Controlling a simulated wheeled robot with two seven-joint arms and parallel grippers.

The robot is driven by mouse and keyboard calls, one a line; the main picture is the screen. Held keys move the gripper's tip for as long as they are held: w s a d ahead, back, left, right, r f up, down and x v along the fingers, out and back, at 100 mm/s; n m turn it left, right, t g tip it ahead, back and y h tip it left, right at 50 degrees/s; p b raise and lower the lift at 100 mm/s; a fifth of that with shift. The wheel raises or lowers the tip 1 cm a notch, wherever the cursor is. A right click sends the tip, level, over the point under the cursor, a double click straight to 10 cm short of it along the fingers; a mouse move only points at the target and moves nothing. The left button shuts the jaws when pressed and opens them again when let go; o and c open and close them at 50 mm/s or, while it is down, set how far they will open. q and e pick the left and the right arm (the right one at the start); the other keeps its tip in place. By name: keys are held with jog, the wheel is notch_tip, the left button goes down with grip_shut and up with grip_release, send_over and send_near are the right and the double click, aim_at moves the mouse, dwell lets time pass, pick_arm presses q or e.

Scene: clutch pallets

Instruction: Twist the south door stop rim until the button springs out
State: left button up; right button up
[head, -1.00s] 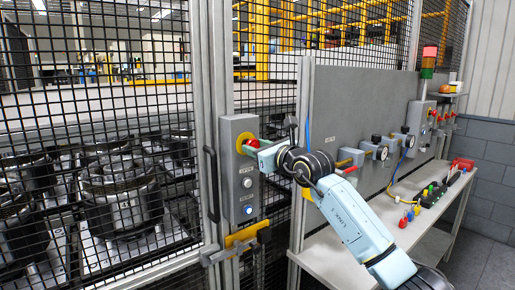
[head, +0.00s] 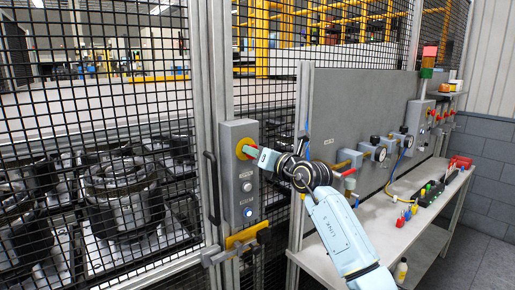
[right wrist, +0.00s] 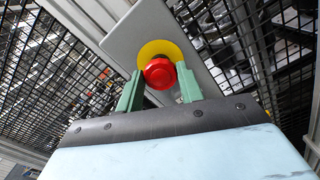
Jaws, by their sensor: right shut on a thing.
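The door stop is a red mushroom button (right wrist: 159,72) on a yellow round plate (right wrist: 160,47). The plate also shows in the head view (head: 241,147), near the top of a grey control box (head: 231,188) on the fence post. My right gripper (head: 251,151) reaches it from the right. In the right wrist view its two green fingers (right wrist: 160,80) stand on either side of the red rim, shut on it. In the head view the fingers mostly hide the button. How far the button stands out cannot be told. My left gripper is not in view.
Below the stop, the box has pale buttons and a lit blue one (head: 248,212). A yellow latch (head: 246,236) sits under it. A door handle (head: 211,187) is to the left. A grey panel with gauges (head: 379,153) and a bench (head: 400,232) stand to the right.

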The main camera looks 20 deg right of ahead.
jog(key=shift+m, duration=0.3)
jog(key=o, duration=1)
jog(key=shift+s, duration=0.15)
jog(key=b+v, duration=0.2)
jog(key=v, duration=1.1)
